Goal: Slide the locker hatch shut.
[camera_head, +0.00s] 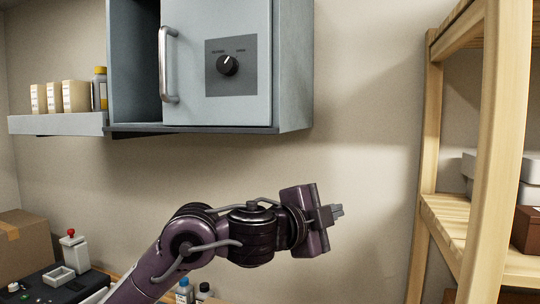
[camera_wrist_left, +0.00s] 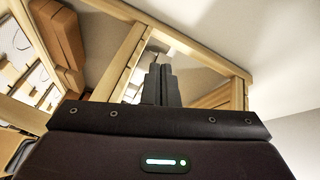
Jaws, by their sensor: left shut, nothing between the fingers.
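The grey wall locker hangs at the top of the head view, and its sliding hatch (camera_head: 195,90) covers most of the front. A dark opening (camera_head: 134,65) shows at the left, beside the upright metal handle (camera_head: 165,65) on the hatch's left edge. A black knob (camera_head: 227,65) sits on a dark panel on the hatch. My left gripper (camera_head: 337,211) is below and to the right of the locker, apart from it, pointing right. Its fingers are shut and empty, and they show together in the left wrist view (camera_wrist_left: 161,82). My right gripper is not in view.
A wooden shelf rack (camera_head: 428,150) with boxes stands at the right. A small ledge (camera_head: 58,124) left of the locker holds several cartons and a yellow-capped bottle. A cardboard box (camera_head: 25,240), a dark device with a red knob (camera_head: 70,262) and small bottles are low at left.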

